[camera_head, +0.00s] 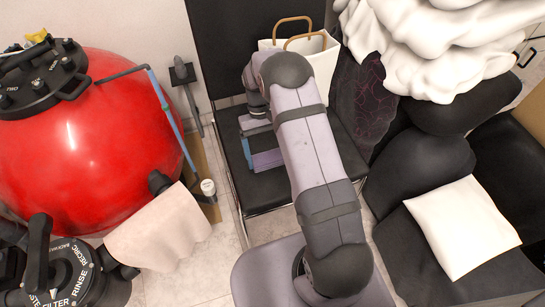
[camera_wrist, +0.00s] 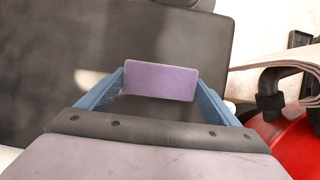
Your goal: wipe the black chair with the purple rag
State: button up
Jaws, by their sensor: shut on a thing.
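The black chair (camera_head: 243,185) stands in the middle of the head view, with its dark seat below its tall backrest (camera_head: 228,45). My gripper (camera_head: 262,158) is over the seat. Its blue fingers are shut on the purple rag (camera_head: 268,160), a small flat rectangular block. In the wrist view, the rag (camera_wrist: 160,82) is held between the fingertips of my gripper (camera_wrist: 160,84), with the dark chair surface (camera_wrist: 170,35) behind it. I cannot tell whether the rag touches the seat.
A paper bag (camera_head: 322,68) with brown handles stands at the back of the seat, behind my arm. A red pool filter (camera_head: 90,140) with a pale cloth (camera_head: 160,235) is at left. Dark seating with a white cushion (camera_head: 462,227) is at right. White bulky material (camera_head: 440,50) is above it.

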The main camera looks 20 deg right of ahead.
jog(key=shift+d+p, duration=0.5)
jog(key=shift+d, duration=6)
jog(key=r+p, duration=0.2)
jog(key=shift+d+r, duration=0.35)
notch_tip(320, 180, up, 5)
jog(key=p, duration=0.4)
jog(key=shift+r+p, duration=0.2)
jog(key=shift+p, duration=0.1)
